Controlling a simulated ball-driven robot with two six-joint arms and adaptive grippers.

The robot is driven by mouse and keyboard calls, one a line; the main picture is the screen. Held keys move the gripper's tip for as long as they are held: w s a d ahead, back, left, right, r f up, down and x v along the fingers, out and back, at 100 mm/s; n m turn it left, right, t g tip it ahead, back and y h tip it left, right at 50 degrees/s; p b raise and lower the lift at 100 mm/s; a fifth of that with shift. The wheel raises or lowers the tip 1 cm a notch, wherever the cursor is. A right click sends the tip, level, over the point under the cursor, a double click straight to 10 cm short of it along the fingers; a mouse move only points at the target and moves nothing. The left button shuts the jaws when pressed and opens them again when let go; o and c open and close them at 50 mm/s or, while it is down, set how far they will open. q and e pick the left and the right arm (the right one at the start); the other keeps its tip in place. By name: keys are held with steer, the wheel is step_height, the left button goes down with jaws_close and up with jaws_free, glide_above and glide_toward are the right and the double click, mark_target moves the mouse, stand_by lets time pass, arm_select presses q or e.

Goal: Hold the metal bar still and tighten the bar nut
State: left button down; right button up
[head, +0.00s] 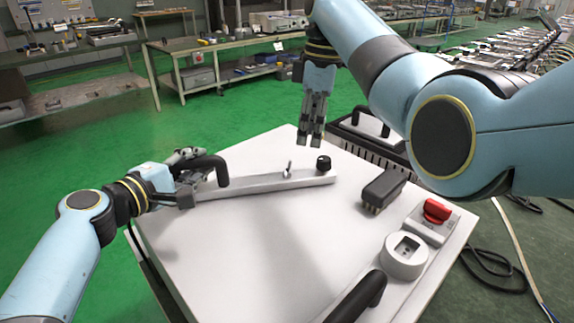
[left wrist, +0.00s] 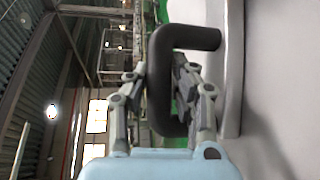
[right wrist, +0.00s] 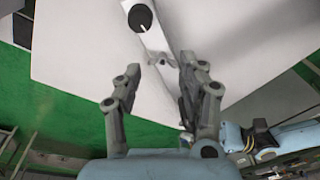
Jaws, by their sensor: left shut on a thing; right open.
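The metal bar (head: 255,185) lies along the white panel's far left side; part of it also shows in the right wrist view (right wrist: 153,40). A black looped handle (head: 212,164) rises at its left end. My left gripper (head: 190,175) is shut on this handle, which passes between the fingers in the left wrist view (left wrist: 185,37). The small metal bar nut (head: 288,170) has wings and stands on the bar near its right end; in the right wrist view the nut (right wrist: 158,60) appears between the fingertips. My right gripper (head: 311,140) is open and empty above the bar, apart from the nut.
A black knob (head: 323,163) stands at the bar's right end. A black connector block (head: 384,188), a red switch (head: 436,210), a round white socket (head: 405,254) and a black handle (head: 358,298) occupy the right side. The panel's middle (head: 270,240) is clear.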

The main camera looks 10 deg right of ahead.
mark_target(287, 171)
steer(key=a+r+n+h, duration=0.15)
steer(key=a+n, duration=0.35)
steer(key=n, duration=0.7)
steer(key=f, duration=1)
steer(key=shift+w+d, duration=0.25)
steer(key=shift+w, duration=0.1)
steer(key=shift+c, duration=0.5)
jaws_close()
